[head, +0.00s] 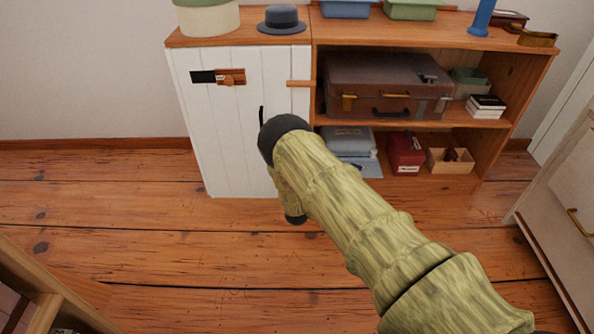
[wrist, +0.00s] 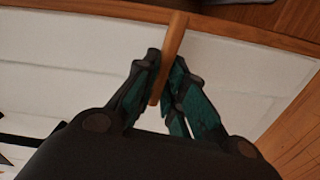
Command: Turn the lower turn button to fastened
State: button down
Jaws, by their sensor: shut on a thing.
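The lower turn button (wrist: 174,34) is a slim wooden bar in the wrist view. It crosses the edge of the white door (wrist: 90,55), and its far end overlaps the wooden cabinet frame. My gripper (wrist: 167,65) is shut on the bar, with one dark finger on each side. In the head view my arm hides the lower button and my fingers. The upper turn button (head: 299,83) lies horizontal across the right edge of the white door (head: 225,130), which looks closed.
A sliding bolt (head: 230,77) is on the upper door, and a dark handle (head: 262,115) stands beside my arm. Open shelves to the right hold a brown suitcase (head: 385,85) and a red box (head: 405,153). A pale drawer unit (head: 560,215) stands at the right.

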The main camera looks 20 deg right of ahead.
jog(key=shift+f+n, duration=0.15)
jog(key=shift+n, duration=0.75)
jog(key=c, duration=1.5)
grip_release()
jog(key=shift+s, duration=0.1)
jog(key=v, duration=1.1)
jog(key=shift+s, duration=0.4)
jog(key=shift+a, duration=0.1)
